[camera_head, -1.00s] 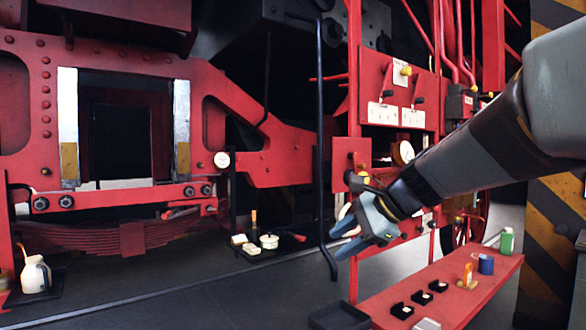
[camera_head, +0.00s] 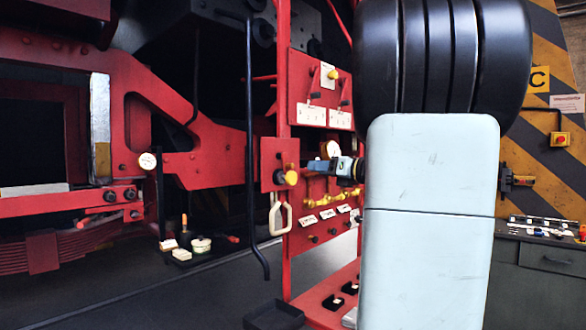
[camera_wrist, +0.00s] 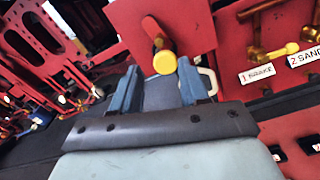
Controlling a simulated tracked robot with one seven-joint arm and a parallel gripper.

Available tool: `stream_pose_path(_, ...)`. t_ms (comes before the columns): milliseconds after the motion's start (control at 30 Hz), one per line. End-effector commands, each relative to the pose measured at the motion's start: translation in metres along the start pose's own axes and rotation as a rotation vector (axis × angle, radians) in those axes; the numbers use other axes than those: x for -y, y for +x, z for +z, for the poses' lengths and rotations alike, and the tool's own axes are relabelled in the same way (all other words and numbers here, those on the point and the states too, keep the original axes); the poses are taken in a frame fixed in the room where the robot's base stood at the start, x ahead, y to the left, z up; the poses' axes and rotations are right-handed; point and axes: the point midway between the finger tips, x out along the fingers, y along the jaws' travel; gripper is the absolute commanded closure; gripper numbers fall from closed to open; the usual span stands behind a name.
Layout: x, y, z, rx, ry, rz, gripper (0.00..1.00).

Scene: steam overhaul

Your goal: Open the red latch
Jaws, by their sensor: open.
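A red square plate (camera_head: 270,158) on the machine's red panel carries a short dark red lever with a yellow knob (camera_head: 291,178). I cannot tell for sure that this is the red latch. In the wrist view the dark red lever (camera_wrist: 151,28) and its yellow knob (camera_wrist: 164,62) lie just beyond my gripper (camera_wrist: 158,78). The knob appears between the two blue fingertips, apart from them as far as I can tell. My gripper (camera_head: 319,165) is open and empty, right of the plate in the head view, partly hidden by my arm.
A pale loop handle (camera_head: 280,216) hangs below the plate. Brass valves with labels (camera_head: 318,218) and a gauge (camera_head: 330,150) are on the right. A dark vertical pipe (camera_head: 250,140) stands left of the plate. A red bench (camera_head: 318,290) and black tray (camera_head: 273,315) are below.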

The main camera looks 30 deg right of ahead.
Motion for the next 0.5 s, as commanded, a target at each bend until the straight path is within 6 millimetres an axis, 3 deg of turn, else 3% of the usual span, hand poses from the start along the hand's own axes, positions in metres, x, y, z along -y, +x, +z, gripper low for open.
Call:
stream_pose_path(300,0.0,0.057,0.0,-0.001,-0.002,0.001,0.56)
stream_pose_path(500,0.0,0.085,0.0,-0.001,-0.002,0.0,0.56)
